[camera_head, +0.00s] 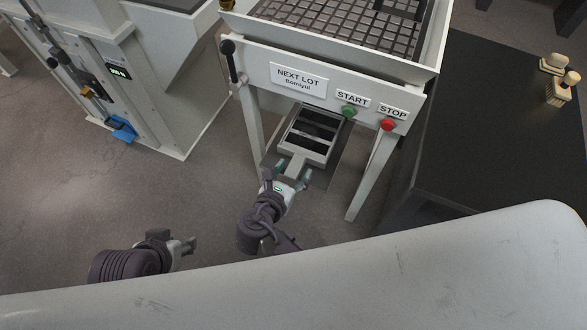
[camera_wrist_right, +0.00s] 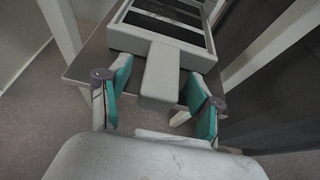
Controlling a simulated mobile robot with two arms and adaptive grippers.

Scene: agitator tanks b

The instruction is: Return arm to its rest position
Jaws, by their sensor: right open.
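My right gripper (camera_head: 287,176) is open below the machine, its two teal-padded fingers on either side of a tray's light grey handle (camera_head: 295,166). In the right wrist view the handle (camera_wrist_right: 160,75) stands between the spread fingers (camera_wrist_right: 158,88), with gaps visible beside it. The tray (camera_head: 307,136) is a grey frame with dark compartments, on a low support under the machine. My left gripper (camera_head: 188,246) is at the lower left, over bare floor and apart from any object; its fingers are too small to tell their state.
The machine has a front panel with a green START button (camera_head: 349,112), a red STOP button (camera_head: 388,125) and a black-knobbed lever (camera_head: 228,47). Its legs (camera_head: 371,172) flank the tray. A dark table (camera_head: 480,120) holds wooden-looking brushes at right. A grey cabinet (camera_head: 160,120) stands left.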

